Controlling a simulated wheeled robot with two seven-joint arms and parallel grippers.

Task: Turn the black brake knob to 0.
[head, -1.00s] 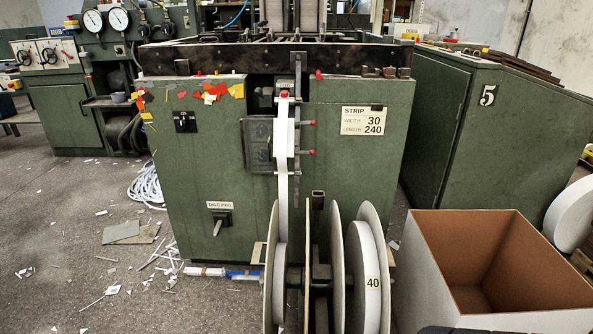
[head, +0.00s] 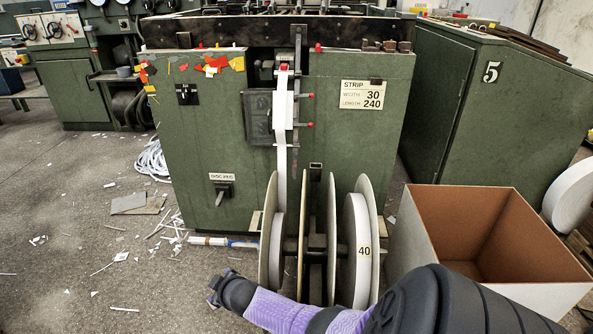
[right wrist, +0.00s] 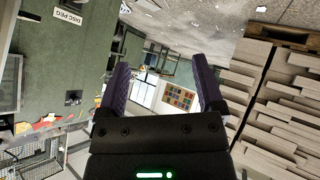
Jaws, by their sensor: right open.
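The handle slants down and slightly left; scale marks are too small to read. A black switch plate (head: 187,94) sits higher up; it also shows in the right wrist view (right wrist: 73,97). I cannot read "brake" on either. My right gripper (right wrist: 160,78) is open and empty, its two purple-grey fingers apart. In the head view its dark end (head: 215,290) is below the knob, apart from it. My left gripper is not in view.
White strip reels (head: 357,255) stand before the machine, just behind my right arm. An open cardboard box (head: 418,250) stands at the right. Green cabinet 5 (head: 500,120) is behind it. Paper scraps lie on the floor at the left, where there is free room.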

